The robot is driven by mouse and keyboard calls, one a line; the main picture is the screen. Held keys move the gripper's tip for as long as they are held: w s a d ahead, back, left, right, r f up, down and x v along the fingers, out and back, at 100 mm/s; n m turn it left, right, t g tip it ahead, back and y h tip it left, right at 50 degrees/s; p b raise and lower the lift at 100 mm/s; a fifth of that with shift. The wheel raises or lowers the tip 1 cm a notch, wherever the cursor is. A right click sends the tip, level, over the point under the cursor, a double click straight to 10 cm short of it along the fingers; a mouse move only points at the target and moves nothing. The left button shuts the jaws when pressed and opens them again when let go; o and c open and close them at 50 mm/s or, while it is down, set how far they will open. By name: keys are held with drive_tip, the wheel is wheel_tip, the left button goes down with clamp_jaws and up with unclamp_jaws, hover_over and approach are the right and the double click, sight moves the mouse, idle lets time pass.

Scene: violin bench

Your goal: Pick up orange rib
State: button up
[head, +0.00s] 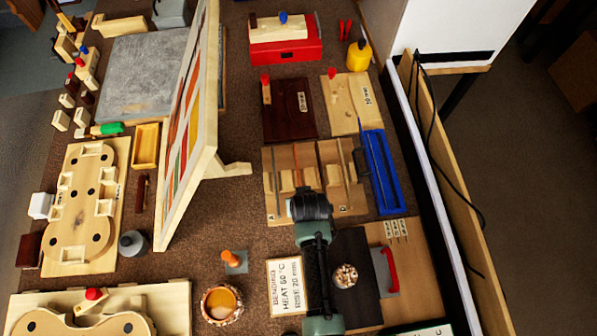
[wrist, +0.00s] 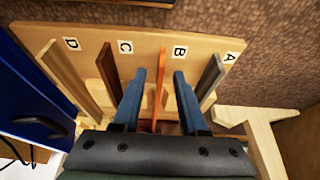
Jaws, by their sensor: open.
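The orange rib (wrist: 160,65) stands in the slot labelled B of a light wooden rack (wrist: 205,45). My gripper (wrist: 160,76) is open, with its two blue fingers on either side of the orange rib in the wrist view. Gaps show between the rib and both fingers. In the head view the orange rib (head: 297,165) rises from the rack (head: 325,205), just beyond my gripper (head: 306,194). The rib's lower end in the wrist view is partly hidden by my gripper body. I cannot tell how deep the fingers reach.
A blue tray (head: 377,170) stands right of the rack. A leaning wooden board (head: 190,130) stands to the left.

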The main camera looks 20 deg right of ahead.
clamp_jaws()
idle(0.3)
